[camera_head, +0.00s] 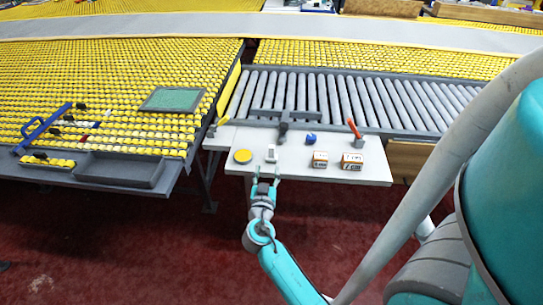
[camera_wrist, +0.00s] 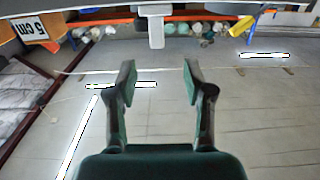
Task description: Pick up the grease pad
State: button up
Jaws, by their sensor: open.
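My gripper (camera_head: 265,181) is open and empty at the front edge of the white table (camera_head: 345,178). A small pale upright piece (camera_head: 271,153) stands on the table just ahead of the fingers. In the wrist view this pale piece (camera_wrist: 156,30) shows at the top centre, beyond the open fingertips (camera_wrist: 160,75) and apart from them. A flat yellow disc (camera_head: 243,156) lies to its left. I cannot tell for sure which of these is the grease pad. A green flat panel (camera_head: 173,99) lies farther off on the yellow roller bed.
Two labelled boxes (camera_head: 320,159) (camera_head: 352,161) stand to the right on the table. Behind are a blue object (camera_head: 310,139), an orange-handled tool (camera_head: 354,129) and a dark bracket (camera_head: 283,129). A grey tray (camera_head: 120,171) sits left. Grey rollers (camera_head: 370,100) lie behind the table.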

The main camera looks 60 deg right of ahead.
aim_at(271, 150)
jog(key=x, duration=1.1)
jog(key=shift+s+d+r, duration=0.15)
jog(key=shift+s+r, duration=0.05)
jog(key=shift+r, duration=0.1)
jog(key=shift+c, duration=0.2)
grip_shut()
